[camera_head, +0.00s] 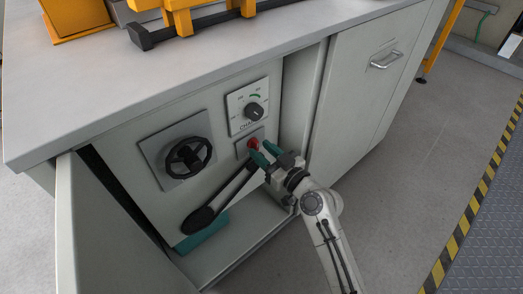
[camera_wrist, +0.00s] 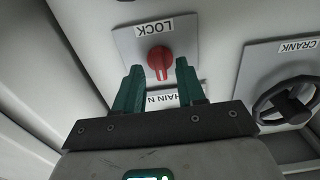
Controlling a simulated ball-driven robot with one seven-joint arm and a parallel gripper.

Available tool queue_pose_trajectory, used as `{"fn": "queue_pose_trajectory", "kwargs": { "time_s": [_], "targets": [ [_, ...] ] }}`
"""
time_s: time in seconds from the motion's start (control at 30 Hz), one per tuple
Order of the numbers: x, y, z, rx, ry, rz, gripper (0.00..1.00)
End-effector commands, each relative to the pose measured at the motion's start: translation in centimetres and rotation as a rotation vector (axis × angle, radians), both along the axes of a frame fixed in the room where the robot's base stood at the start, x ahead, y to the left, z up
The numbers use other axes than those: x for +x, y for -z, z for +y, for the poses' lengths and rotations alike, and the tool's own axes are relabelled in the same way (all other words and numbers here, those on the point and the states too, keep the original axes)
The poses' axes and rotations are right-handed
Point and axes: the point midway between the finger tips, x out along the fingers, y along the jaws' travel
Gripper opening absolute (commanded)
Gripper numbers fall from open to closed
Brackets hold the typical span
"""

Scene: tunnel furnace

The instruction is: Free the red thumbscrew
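The red thumbscrew (camera_wrist: 160,62) sits on a grey plate (camera_wrist: 136,42) labelled LOCK in the wrist view. In the head view the red thumbscrew (camera_head: 253,143) is on the cabinet's inner panel, partly covered by my gripper. My gripper (camera_wrist: 160,68) has its two teal fingers apart, with the thumbscrew showing between and just beyond the tips. It also shows in the head view (camera_head: 262,150), right at the thumbscrew. I cannot tell whether a finger touches it. Nothing is held.
A black CRANK handwheel (camera_head: 188,157) is left of the thumbscrew. A dial (camera_head: 253,111) is above it. A long lever with a black end (camera_head: 201,219) slants below. The open cabinet door (camera_head: 100,235) stands at left. The worktop (camera_head: 270,45) overhangs the panel.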

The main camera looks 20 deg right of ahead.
Motion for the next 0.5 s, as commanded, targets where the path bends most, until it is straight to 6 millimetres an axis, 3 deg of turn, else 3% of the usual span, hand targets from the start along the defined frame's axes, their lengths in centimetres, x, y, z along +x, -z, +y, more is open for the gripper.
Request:
{"fn": "queue_pose_trajectory", "kwargs": {
  "time_s": [0.43, 0.5],
  "targets": [
    [1.02, 0.01, 0.33, 0.0, 0.0, 0.001, 0.39],
    [1.01, 0.01, 0.33, 0.0, 0.0, 0.001, 0.33]
  ]
}}
